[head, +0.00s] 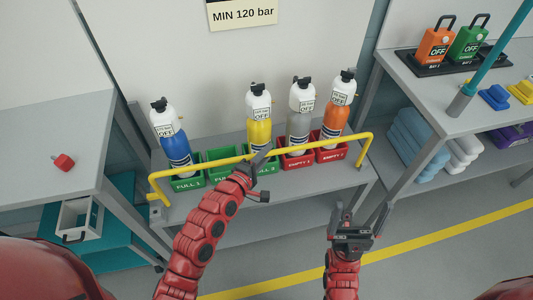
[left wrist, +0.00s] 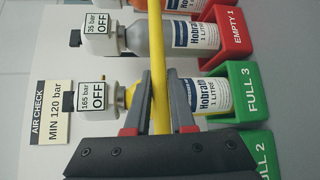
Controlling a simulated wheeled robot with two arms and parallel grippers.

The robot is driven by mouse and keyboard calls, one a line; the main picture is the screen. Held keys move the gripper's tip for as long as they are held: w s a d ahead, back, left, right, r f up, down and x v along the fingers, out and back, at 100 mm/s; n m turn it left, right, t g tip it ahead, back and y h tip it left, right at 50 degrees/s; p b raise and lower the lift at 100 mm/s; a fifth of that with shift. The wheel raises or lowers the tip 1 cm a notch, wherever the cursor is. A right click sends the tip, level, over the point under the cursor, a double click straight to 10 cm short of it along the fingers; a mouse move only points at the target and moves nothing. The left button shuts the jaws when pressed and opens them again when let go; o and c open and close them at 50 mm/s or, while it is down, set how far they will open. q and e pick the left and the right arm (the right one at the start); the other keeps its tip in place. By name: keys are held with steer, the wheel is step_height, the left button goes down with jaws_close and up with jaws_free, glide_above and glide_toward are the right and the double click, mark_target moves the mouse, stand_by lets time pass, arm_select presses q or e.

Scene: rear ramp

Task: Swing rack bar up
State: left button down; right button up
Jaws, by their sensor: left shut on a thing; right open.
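The yellow rack bar (head: 305,145) runs across the front of the bottle rack in the head view, bent at both ends. My left gripper (head: 262,168) is shut on the bar near its middle. In the left wrist view the bar (left wrist: 155,45) passes between the fingers of this gripper (left wrist: 158,100). Behind the bar stand a blue bottle (head: 178,148), a yellow bottle (head: 259,133), a grey bottle (head: 299,125) and an orange bottle (head: 335,118), all with white tops. My right gripper (head: 360,218) is open and empty, in front of the rack's right part.
Green bins (head: 188,184) and red bins (head: 296,163) hold the bottles. Floor in front is clear.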

arm_select(q)
steer(key=shift+w+a+r, duration=0.1)
steer(key=shift+r, duration=0.1)
steer(key=c, duration=1.2)
jaws_free()
steer(key=o, duration=0.4)
steer(key=shift+w+f, duration=0.15)
steer(key=shift+f, duration=0.05)
steer(key=shift+o, duration=0.2)
steer(key=v, duration=1.7)
steer(key=shift+s+p, duration=0.25)
steer(key=shift+p, duration=0.05)
steer(key=shift+a, duration=0.1)
